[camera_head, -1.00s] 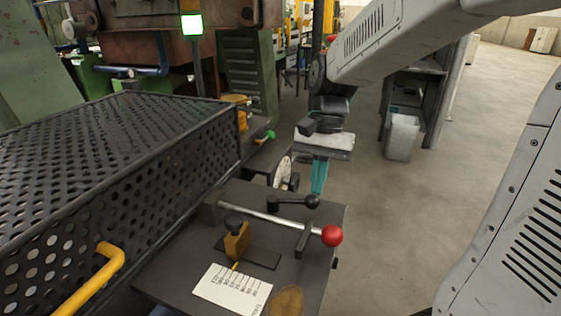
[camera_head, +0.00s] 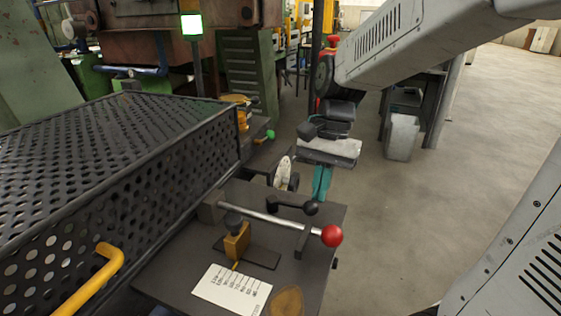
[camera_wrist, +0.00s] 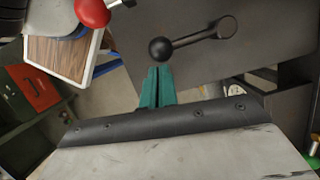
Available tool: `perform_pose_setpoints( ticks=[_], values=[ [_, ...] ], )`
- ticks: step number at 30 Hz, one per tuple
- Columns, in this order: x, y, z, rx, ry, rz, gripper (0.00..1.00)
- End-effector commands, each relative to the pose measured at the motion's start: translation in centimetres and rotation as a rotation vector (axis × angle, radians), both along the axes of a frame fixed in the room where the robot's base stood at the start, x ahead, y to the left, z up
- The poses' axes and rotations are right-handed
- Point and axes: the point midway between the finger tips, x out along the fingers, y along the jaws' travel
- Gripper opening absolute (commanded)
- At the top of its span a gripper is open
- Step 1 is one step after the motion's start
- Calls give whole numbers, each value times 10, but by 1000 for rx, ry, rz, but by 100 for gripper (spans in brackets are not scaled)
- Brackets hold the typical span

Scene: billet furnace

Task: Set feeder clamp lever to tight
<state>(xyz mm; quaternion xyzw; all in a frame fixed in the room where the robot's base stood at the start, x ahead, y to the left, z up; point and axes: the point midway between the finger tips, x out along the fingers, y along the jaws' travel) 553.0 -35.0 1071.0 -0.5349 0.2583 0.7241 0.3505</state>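The feeder clamp lever, a short black arm with a black ball knob (camera_head: 311,207), sits on the dark feeder table (camera_head: 185,262), its knob pointing right and slightly toward the front. In the wrist view the knob (camera_wrist: 160,48) lies just past the fingertips and the arm runs right to its pivot. My gripper (camera_head: 318,197) has teal fingers pointing down at the far side of the knob. In the wrist view the fingers of my gripper (camera_wrist: 158,70) are together with nothing between them. They are at or very close to the knob; contact is not certain.
A steel rod with a red ball (camera_head: 332,236) lies in front of the lever. A yellow block (camera_head: 236,242) and white scale plate (camera_head: 231,289) are on the table. A perforated black guard (camera_head: 110,165) stands left. The floor to the right is clear.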

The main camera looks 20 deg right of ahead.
Motion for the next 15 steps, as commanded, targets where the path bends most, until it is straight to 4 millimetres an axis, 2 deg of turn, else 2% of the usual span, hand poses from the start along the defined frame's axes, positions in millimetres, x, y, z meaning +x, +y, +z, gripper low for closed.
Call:
perform_pose_setpoints(
  ticks=[5, 15],
  values=[
    [0, 0, 3, 2, 4, 1, 0],
    [11, -14, 55, 0, -1, -1, 0]
  ],
)
